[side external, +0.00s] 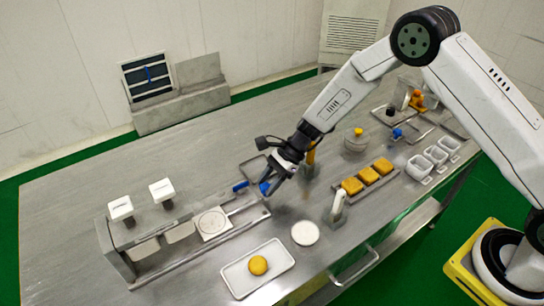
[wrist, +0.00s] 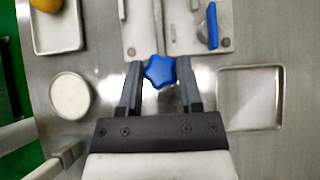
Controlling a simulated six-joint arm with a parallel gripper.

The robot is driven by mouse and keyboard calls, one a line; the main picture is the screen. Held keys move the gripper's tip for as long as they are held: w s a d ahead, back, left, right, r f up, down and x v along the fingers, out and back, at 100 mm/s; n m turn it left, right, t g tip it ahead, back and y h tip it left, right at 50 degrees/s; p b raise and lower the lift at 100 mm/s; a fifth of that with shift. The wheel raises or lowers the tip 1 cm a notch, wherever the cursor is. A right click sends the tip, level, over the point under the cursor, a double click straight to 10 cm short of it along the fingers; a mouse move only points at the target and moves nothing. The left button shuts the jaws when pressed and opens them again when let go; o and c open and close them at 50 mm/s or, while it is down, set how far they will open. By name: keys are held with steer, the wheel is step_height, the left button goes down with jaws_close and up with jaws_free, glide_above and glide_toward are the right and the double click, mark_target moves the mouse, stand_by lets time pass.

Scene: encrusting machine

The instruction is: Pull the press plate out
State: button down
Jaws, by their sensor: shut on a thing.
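My gripper (side external: 277,175) is shut on a blue star-shaped knob (wrist: 159,71). In the wrist view one finger is on each side of the knob. In the side view the knob (side external: 264,187) shows at the fingertips. A thin rod (side external: 241,207) runs from near the knob to a pale square press plate (side external: 212,222) with a round mark, at the right end of the long metal machine frame (side external: 175,252). A blue lever (side external: 240,186) stands beside the rod, and it also shows in the wrist view (wrist: 212,25).
A white tray (side external: 237,281) holds a yellow ball (side external: 258,265). A white disc (side external: 305,233) lies near the front edge. A shallow empty tray (wrist: 250,98) lies right of my gripper in the wrist view. Two white-topped posts (side external: 162,190) stand over the frame.

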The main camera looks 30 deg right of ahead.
steer(key=shift+d, duration=0.25)
steer(key=shift+c, duration=1.3)
jaws_free()
steer(key=shift+r, duration=0.1)
steer(key=v, duration=0.7)
steer(key=shift+d+r, duration=0.2)
steer(key=shift+d, duration=0.1)
